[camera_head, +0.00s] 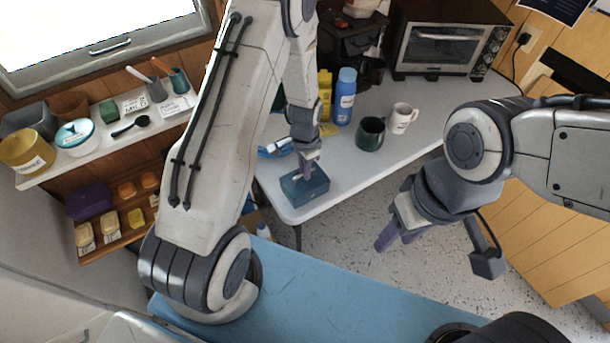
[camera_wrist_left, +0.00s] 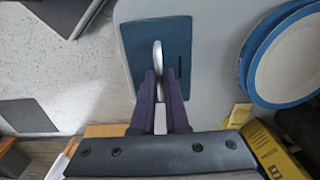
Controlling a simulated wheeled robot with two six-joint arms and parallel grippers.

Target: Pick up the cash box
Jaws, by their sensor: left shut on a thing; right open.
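The cash box (camera_head: 304,187) is a small dark teal-blue box near the front left corner of the white table. My left gripper (camera_head: 308,166) points down at its top. In the left wrist view, the cash box (camera_wrist_left: 181,38) lies under my left gripper (camera_wrist_left: 160,82), whose purple fingers are shut on the pale handle that stands up from the lid. I cannot tell whether the box is clear of the table. My right gripper (camera_head: 388,226) is open and empty, over the floor to the right of the table.
On the white table (camera_head: 350,168), a blue-rimmed bowl (camera_wrist_left: 287,65) is close beside the box. A blue bottle (camera_head: 344,98), a yellow container (camera_head: 324,92), a green mug (camera_head: 370,133) and a white mug (camera_head: 402,118) stand behind. A toaster oven (camera_head: 446,45) is at the back.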

